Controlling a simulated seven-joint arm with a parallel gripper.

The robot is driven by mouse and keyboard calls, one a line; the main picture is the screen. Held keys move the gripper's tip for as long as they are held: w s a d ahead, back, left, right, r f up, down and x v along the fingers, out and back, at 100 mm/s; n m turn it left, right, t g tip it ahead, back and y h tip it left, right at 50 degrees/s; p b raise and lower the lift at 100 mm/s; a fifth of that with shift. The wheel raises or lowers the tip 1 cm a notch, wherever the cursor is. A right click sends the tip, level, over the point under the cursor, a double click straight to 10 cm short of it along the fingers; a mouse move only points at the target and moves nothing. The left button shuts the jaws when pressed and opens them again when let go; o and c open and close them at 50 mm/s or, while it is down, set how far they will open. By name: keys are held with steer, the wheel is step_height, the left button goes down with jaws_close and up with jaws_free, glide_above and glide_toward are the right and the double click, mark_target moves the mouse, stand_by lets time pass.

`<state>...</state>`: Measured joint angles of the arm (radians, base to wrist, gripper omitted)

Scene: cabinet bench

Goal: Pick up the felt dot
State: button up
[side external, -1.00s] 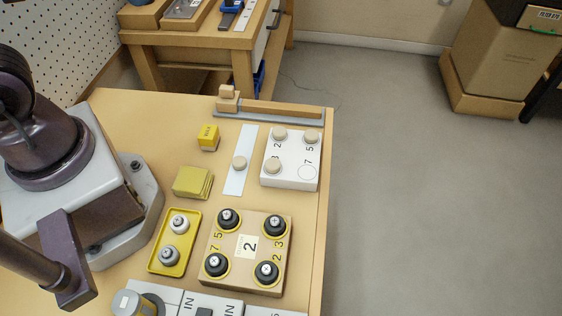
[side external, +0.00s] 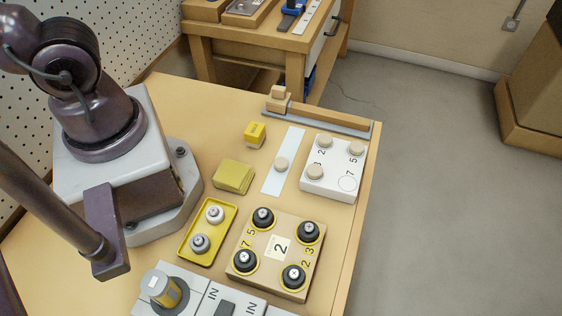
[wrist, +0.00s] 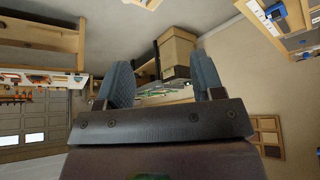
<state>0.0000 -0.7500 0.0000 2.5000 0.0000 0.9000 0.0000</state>
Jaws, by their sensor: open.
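A beige round dot (side external: 281,164), which looks like the felt dot, lies on a pale strip (side external: 291,146) in the middle of the bench. Similar beige dots sit on the white board (side external: 332,186) to its right: one near the 2 (side external: 324,139), one near the 5 (side external: 356,149) and one near the 3 (side external: 315,172). My gripper (wrist: 164,82) is open and empty in the wrist view, facing the room rather than the bench. It is out of frame in the side view.
A yellow pad stack (side external: 233,177), a yellow block (side external: 255,134) and a yellow tray (side external: 186,255) with two knobs stand nearby. A wooden board (side external: 272,268) with black knobs is in front. A wooden rail (side external: 330,115) lines the back edge.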

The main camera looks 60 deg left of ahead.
steer(key=m+g, duration=0.6)
steer(key=m, duration=1.1)
glide_above(281, 162)
step_height(281, 162, down, 22)
steer(key=f, duration=0.7)
steer(key=shift+s, duration=0.2)
steer(key=shift+w+f, duration=0.15)
steer(key=shift+f, duration=1.35)
steer(key=shift+w+f, duration=0.1)
steer(key=shift+f, duration=1.35)
steer(key=c, duration=1)
